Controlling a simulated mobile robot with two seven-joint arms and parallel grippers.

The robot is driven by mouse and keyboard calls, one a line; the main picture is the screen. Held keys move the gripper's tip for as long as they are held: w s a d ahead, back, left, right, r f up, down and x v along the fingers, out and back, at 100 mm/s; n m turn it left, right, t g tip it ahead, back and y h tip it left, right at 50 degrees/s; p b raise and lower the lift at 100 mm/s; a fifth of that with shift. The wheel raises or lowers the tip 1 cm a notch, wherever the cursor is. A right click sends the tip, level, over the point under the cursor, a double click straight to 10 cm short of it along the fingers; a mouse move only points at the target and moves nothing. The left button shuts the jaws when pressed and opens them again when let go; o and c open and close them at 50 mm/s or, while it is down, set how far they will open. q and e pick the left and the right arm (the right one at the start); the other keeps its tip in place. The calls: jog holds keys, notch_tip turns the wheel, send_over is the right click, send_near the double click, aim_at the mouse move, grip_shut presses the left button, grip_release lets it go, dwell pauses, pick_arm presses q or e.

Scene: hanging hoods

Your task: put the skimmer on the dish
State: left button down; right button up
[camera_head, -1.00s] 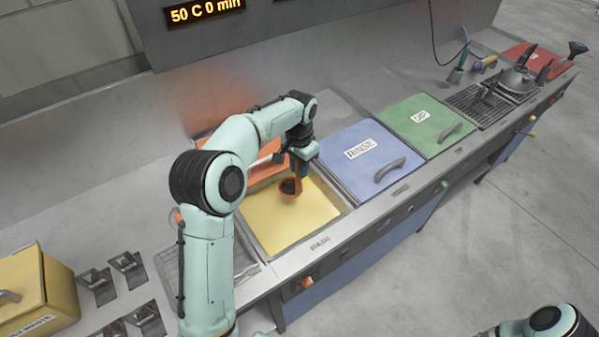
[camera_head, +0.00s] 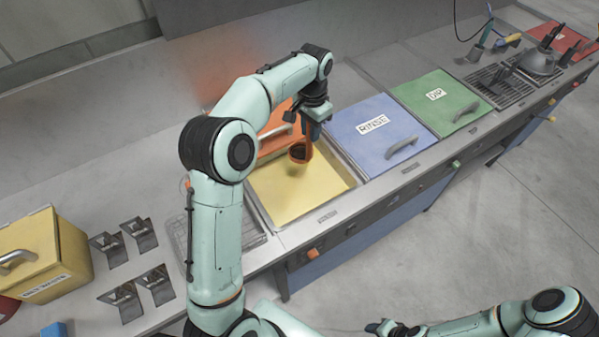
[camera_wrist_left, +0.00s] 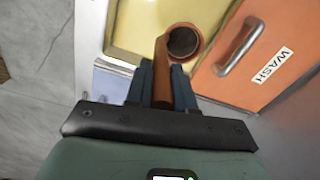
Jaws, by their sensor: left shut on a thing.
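The skimmer (camera_head: 298,153) is orange with a round, dark-centred bowl. My left gripper (camera_head: 311,128) is shut on its handle and holds it over the yellow-bottomed basin (camera_head: 262,208). In the left wrist view the orange handle (camera_wrist_left: 162,80) runs between the fingers of my left gripper (camera_wrist_left: 162,72), with the round bowl (camera_wrist_left: 184,42) beyond. My right gripper (camera_head: 385,328) shows only partly at the bottom edge, and its jaws are unclear. I cannot make out a dish for certain.
An orange lid marked WASH (camera_wrist_left: 255,65) stands beside the basin. Blue RINSE (camera_head: 378,135) and green DIP (camera_head: 440,100) lids lie to the right. A yellow box (camera_head: 45,255) and several metal holders (camera_head: 122,298) are at left. A red object (camera_head: 8,308) is cut off at the left edge.

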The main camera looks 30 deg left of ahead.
pick_arm(q)
jog(key=shift+a, duration=0.1)
jog(key=s+a+r, duration=0.8)
jog(key=s+a, duration=0.4)
jog(key=s+a+r, duration=0.8)
jog(key=s+a, duration=0.3)
jog(key=a, duration=0.1)
notch_tip(320, 180, down, 20)
jog(key=b, duration=0.3)
jog(key=shift+s+a, duration=0.15)
jog(key=shift+s, duration=0.05)
pick_arm(e)
jog(key=s+f, duration=0.4)
jog(key=shift+s+f+g, duration=0.15)
jog(key=shift+s+g, duration=0.15)
jog(key=shift+s, duration=0.05)
pick_arm(q)
jog(key=shift+f, duration=0.15)
pick_arm(e)
jog(key=shift+f, duration=0.1)
